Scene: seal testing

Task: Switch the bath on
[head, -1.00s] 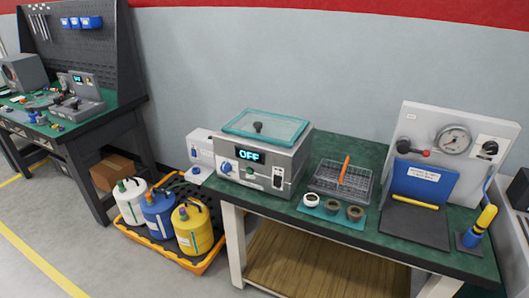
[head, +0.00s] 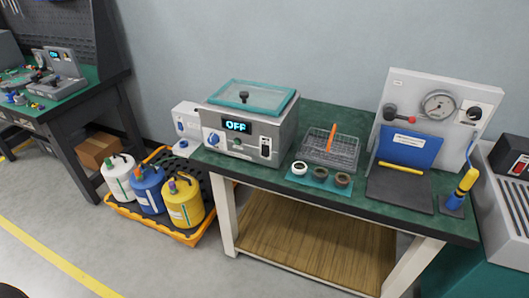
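The bath (head: 246,121) is a grey box with a teal-framed clear lid (head: 250,96) on top, at the left end of the green-topped table. Its display (head: 237,126) reads OFF. A blue knob (head: 213,139) is left of the display, a small green button (head: 237,142) is below it, and a black rocker switch (head: 266,147) in a pale plate is at the front right. Neither of my grippers is in the head view.
A wire basket (head: 338,152) with an orange handle and a teal mat with several rings stand right of the bath. A grey gauge panel (head: 440,103) stands farther right. Jugs in a yellow tray (head: 112,208) are on the floor at left. The floor in front is clear.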

